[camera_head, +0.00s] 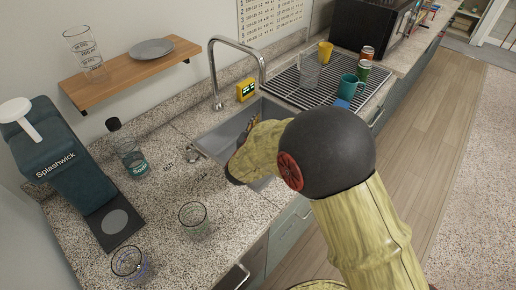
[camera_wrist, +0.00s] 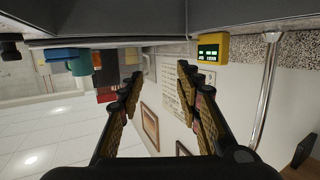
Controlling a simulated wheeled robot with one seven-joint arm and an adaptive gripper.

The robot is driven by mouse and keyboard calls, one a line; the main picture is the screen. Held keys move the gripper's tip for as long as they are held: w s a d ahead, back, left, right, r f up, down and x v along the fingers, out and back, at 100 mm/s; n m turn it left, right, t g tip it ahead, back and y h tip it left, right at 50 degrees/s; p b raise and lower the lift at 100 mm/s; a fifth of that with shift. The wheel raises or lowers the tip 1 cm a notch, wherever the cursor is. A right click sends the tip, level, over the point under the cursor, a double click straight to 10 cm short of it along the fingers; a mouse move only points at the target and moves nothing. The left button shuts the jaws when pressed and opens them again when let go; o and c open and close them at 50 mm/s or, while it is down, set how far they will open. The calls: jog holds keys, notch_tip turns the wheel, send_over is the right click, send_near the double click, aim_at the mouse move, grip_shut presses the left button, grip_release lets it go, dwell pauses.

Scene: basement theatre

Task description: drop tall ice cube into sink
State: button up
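The grey sink (camera_head: 213,141) is set in the speckled counter under a tall curved faucet. My gripper (camera_head: 236,176) is over the sink's near left part, pointing down and left. In the wrist view my gripper (camera_wrist: 158,76) has its two fingers apart with nothing seen between them. A grey sink wall (camera_wrist: 110,18) fills the top of that view. I cannot make out a tall ice cube for certain. Small clear pieces (camera_head: 193,156) lie on the counter just left of the sink, too small to identify. My arm hides part of the sink.
A glass (camera_head: 193,217) and a blue-rimmed glass (camera_head: 129,263) stand on the near counter, with a soda bottle (camera_head: 128,150) and a Splashwick dispenser (camera_head: 62,165) left. A yellow timer (camera_head: 245,89) sits behind the sink. A drying rack (camera_head: 288,88) with cups is beyond.

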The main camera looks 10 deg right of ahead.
jog(key=shift+o, duration=0.3)
jog(key=v, duration=1.2)
jog(key=w+a+r+n+y, duration=0.1)
jog(key=a+r+n+y, duration=0.1)
jog(key=a+r+y, duration=0.4)
jog(key=s+d+r+n+g+y, duration=0.1)
jog(key=s+r+n+g+y, duration=0.3)
jog(key=s, duration=0.3)
jog(key=s+d+g+h, duration=0.1)
jog(key=s+d+g, duration=0.1)
jog(key=s+d, duration=0.4)
jog(key=s+d+g+h, duration=0.1)
jog(key=s+d, duration=0.4)
jog(key=s, duration=1.1)
jog(key=shift+d+g+h, duration=0.3)
jog(key=shift+d+g, duration=0.1)
jog(key=shift+g, duration=0.3)
